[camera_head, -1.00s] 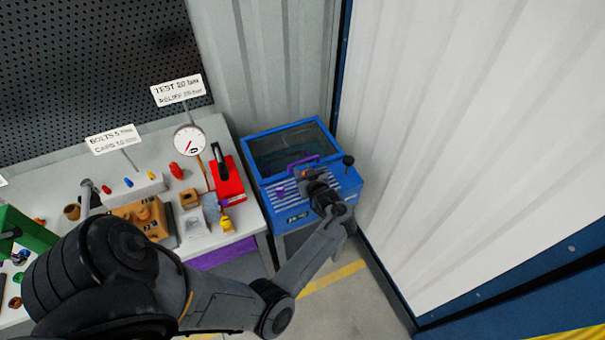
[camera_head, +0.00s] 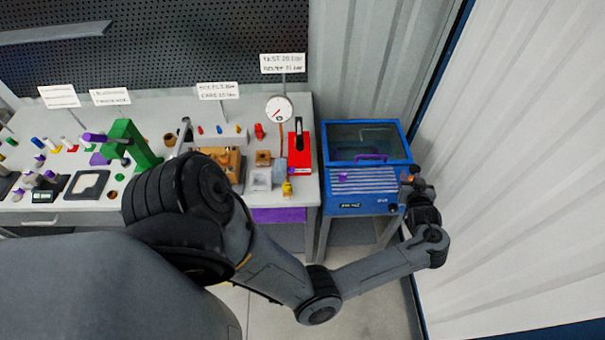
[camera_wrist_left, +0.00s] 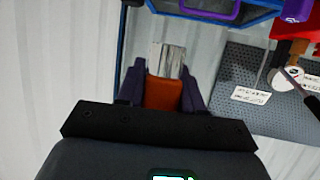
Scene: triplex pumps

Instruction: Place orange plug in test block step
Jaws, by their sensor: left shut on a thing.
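My left gripper (camera_head: 412,183) is beside the right front edge of the blue cabinet. In the left wrist view its two fingers (camera_wrist_left: 163,92) are shut on the orange plug (camera_wrist_left: 163,94), and a pale grey striped piece shows beyond it. In the head view a small orange spot shows at the gripper tip. A small brown block (camera_head: 263,158), which looks like the test block, stands on the bench below the round gauge (camera_head: 278,109), far to the left of the gripper. Its step cannot be made out. My right gripper is not in view.
The blue cabinet (camera_head: 367,181) with a window and purple handle stands right of the bench. A red lever unit (camera_head: 300,152), a pale block (camera_head: 260,179) and a yellow item (camera_head: 287,189) crowd the bench's right end. A white corrugated wall (camera_head: 500,200) is close on the right.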

